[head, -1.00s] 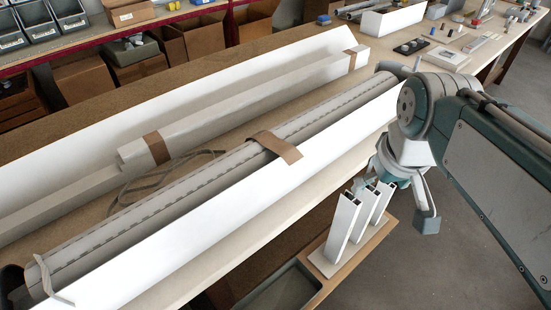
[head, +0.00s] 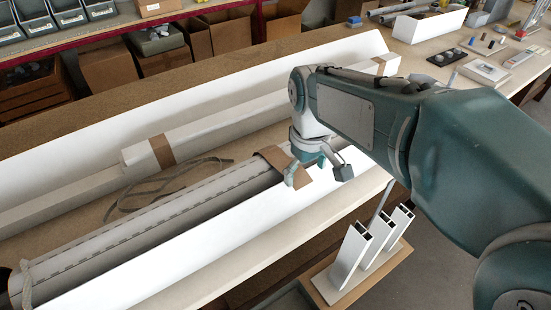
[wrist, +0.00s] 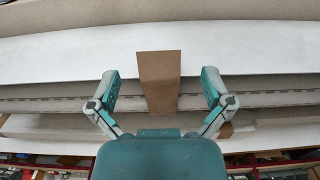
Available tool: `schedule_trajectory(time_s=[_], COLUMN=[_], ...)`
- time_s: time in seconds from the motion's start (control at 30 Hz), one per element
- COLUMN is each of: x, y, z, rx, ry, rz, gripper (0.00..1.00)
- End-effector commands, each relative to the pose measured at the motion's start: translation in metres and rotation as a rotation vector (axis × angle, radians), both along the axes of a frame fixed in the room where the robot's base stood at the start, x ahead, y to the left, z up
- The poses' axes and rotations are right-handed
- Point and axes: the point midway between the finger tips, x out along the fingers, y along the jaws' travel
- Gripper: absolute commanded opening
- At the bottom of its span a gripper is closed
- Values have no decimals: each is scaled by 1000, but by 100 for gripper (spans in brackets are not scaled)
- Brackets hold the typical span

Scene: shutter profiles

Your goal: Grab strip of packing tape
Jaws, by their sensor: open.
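The strip of brown packing tape (head: 274,157) lies across the grey slatted profile and over the near white wall of the long channel, its end hanging free. In the wrist view the strip (wrist: 160,78) stands upright in the middle of the picture. My gripper (head: 317,176) is open above the strip, and its fingers partly hide it in the head view. In the wrist view the fingers of my gripper (wrist: 160,86) are on either side of the strip, with a gap to each side. I see no contact.
A long white box (head: 225,130) behind carries other brown tape bands (head: 162,150). A grey cord (head: 150,190) lies on the bench. Cut white profiles (head: 352,255) stand on a small board in front. Small parts and tools lie at the far right.

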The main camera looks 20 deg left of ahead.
Motion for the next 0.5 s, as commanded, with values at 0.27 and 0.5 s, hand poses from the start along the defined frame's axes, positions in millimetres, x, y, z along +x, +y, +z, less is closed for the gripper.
schedule_trajectory(time_s=[0.27,0.5], x=[1,2], y=[0,0], z=[-41,-46], rx=[-1,1], ry=[2,1], rz=[-1,-1], gripper=[100,100])
